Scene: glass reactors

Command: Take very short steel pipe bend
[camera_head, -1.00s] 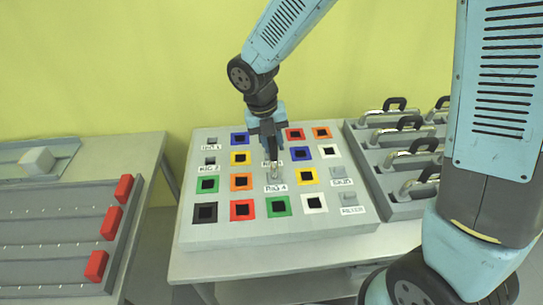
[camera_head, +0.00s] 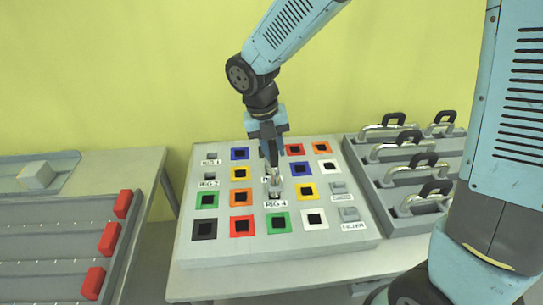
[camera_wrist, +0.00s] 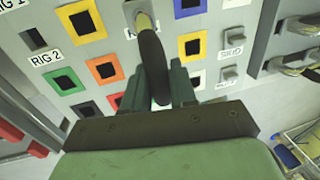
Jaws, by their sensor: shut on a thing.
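My gripper (camera_head: 271,161) points down over the middle of the grey board and is shut on a small bend, taken as the very short steel pipe bend (camera_head: 276,182). In the wrist view the bend (camera_wrist: 151,62) has a black curved grip between the green fingers (camera_wrist: 169,86) and a shiny metal end toward the board. The bend is just above the RIG 4 label (camera_head: 276,203). A dark opening shows just above that label. I cannot tell whether the metal end is fully clear of the board.
The grey board (camera_head: 330,245) has several coloured square frames with dark holes. A rack (camera_head: 410,220) of larger black-handled bends stands close on the right. At left, a bench carries a grey tray (camera_head: 50,240) with red blocks (camera_head: 122,204) and a pale block (camera_head: 37,175).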

